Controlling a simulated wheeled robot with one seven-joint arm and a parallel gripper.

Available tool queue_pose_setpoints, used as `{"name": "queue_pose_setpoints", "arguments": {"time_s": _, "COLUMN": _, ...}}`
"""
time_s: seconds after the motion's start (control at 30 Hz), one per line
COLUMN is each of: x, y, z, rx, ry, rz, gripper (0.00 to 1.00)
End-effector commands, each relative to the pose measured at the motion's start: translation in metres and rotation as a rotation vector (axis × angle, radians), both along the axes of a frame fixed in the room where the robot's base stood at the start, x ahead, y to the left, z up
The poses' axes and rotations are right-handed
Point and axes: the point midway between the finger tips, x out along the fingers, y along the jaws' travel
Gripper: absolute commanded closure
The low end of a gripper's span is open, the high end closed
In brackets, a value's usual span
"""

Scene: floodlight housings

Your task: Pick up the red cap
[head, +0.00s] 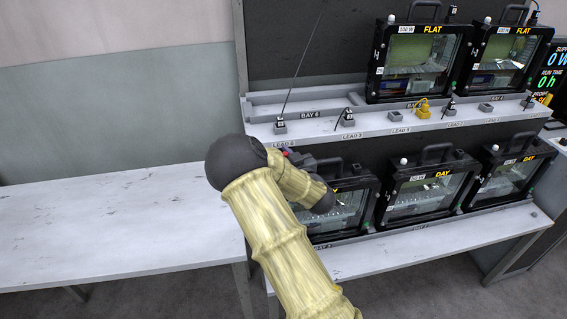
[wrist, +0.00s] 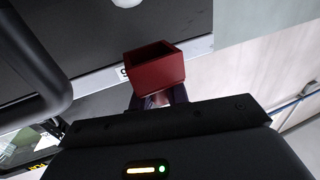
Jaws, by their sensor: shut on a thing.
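The red cap (wrist: 156,74) is a small hollow box in the wrist view, its open side facing away from my gripper. My gripper (wrist: 157,98) is shut on the lower part of the cap. In the head view only a sliver of red (head: 286,152) shows, beside the dark end of my arm, near the top of the left lower housing. My arm hides most of my gripper and the cap there.
Floodlight housings marked DAY (head: 428,186) stand on the lower shelf. Housings marked FLAT (head: 418,62) stand on the upper one. Several leads (head: 348,122) stand along the upper ledge. The white table (head: 110,225) at left is bare.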

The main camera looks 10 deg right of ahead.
Motion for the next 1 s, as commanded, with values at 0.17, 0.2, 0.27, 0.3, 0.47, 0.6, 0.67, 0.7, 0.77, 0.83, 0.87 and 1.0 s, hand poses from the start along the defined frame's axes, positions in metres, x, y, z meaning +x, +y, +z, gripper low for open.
{"name": "queue_pose_setpoints", "arguments": {"time_s": 0.17, "x": 0.0, "y": 0.0, "z": 0.033, "rx": 0.002, "ry": -0.005, "rz": 0.0, "gripper": 1.0}}
{"name": "queue_pose_setpoints", "arguments": {"time_s": 0.2, "x": 0.0, "y": 0.0, "z": 0.037, "rx": 0.002, "ry": -0.004, "rz": -0.001, "gripper": 1.0}}
{"name": "queue_pose_setpoints", "arguments": {"time_s": 0.27, "x": 0.0, "y": 0.0, "z": 0.044, "rx": 0.002, "ry": -0.003, "rz": 0.001, "gripper": 1.0}}
{"name": "queue_pose_setpoints", "arguments": {"time_s": 0.3, "x": 0.0, "y": 0.0, "z": 0.047, "rx": 0.001, "ry": -0.002, "rz": 0.0, "gripper": 1.0}}
{"name": "queue_pose_setpoints", "arguments": {"time_s": 0.47, "x": 0.0, "y": 0.0, "z": 0.053, "rx": 0.0, "ry": 0.0, "rz": 0.001, "gripper": 1.0}}
{"name": "queue_pose_setpoints", "arguments": {"time_s": 0.6, "x": 0.0, "y": 0.0, "z": 0.053, "rx": -0.001, "ry": 0.001, "rz": 0.001, "gripper": 1.0}}
{"name": "queue_pose_setpoints", "arguments": {"time_s": 0.67, "x": 0.0, "y": 0.0, "z": 0.053, "rx": -0.001, "ry": 0.001, "rz": 0.001, "gripper": 1.0}}
{"name": "queue_pose_setpoints", "arguments": {"time_s": 0.7, "x": 0.0, "y": 0.0, "z": 0.053, "rx": -0.001, "ry": 0.001, "rz": 0.0, "gripper": 1.0}}
{"name": "queue_pose_setpoints", "arguments": {"time_s": 0.77, "x": 0.0, "y": 0.0, "z": 0.053, "rx": -0.001, "ry": 0.001, "rz": 0.0, "gripper": 1.0}}
{"name": "queue_pose_setpoints", "arguments": {"time_s": 0.83, "x": 0.0, "y": 0.0, "z": 0.053, "rx": 0.0, "ry": 0.0, "rz": 0.0, "gripper": 1.0}}
{"name": "queue_pose_setpoints", "arguments": {"time_s": 0.87, "x": 0.0, "y": 0.0, "z": 0.053, "rx": -0.001, "ry": 0.0, "rz": 0.0, "gripper": 1.0}}
{"name": "queue_pose_setpoints", "arguments": {"time_s": 1.0, "x": 0.0, "y": 0.0, "z": 0.053, "rx": 0.0, "ry": 0.0, "rz": 0.0, "gripper": 1.0}}
